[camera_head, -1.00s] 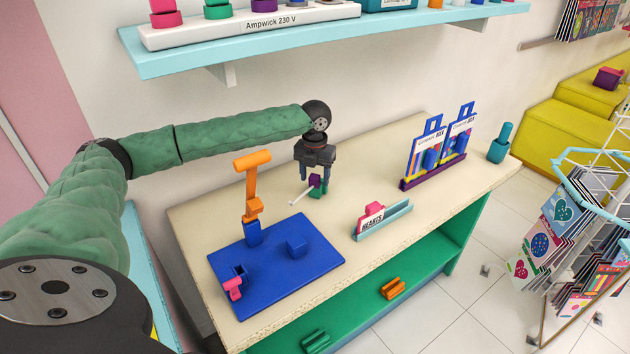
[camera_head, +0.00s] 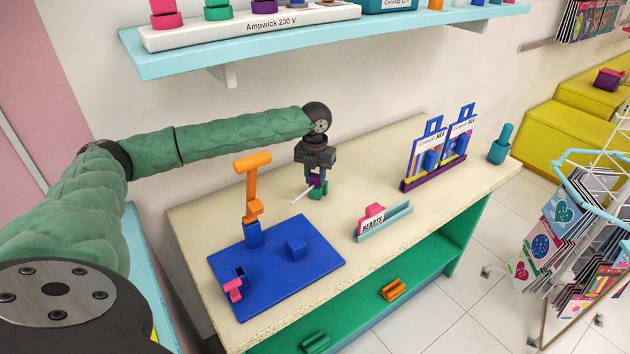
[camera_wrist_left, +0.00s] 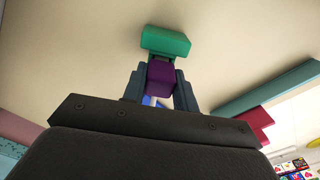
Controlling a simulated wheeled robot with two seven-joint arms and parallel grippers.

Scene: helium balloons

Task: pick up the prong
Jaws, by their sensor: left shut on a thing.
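A small purple block (camera_head: 315,180) with a thin white prong (camera_head: 299,197) pointing to the lower left is on a green base (camera_head: 318,190) on the cream table top. My left gripper (camera_head: 314,176) is above the base, pointing down, with its fingers shut on the purple block. In the left wrist view the purple block (camera_wrist_left: 160,77) sits between the two dark fingers, with the green base (camera_wrist_left: 165,42) beyond it. Only a short piece of the white prong shows there. I cannot tell whether the prong is clear of the base. My right gripper is not in view.
A blue board (camera_head: 285,275) carries an orange-topped post (camera_head: 252,190) to the left. A pink block stands in a teal holder (camera_head: 384,221) to the right, with blue display stands (camera_head: 433,160) behind. A wall shelf (camera_head: 330,38) hangs above. Bare table surrounds my gripper.

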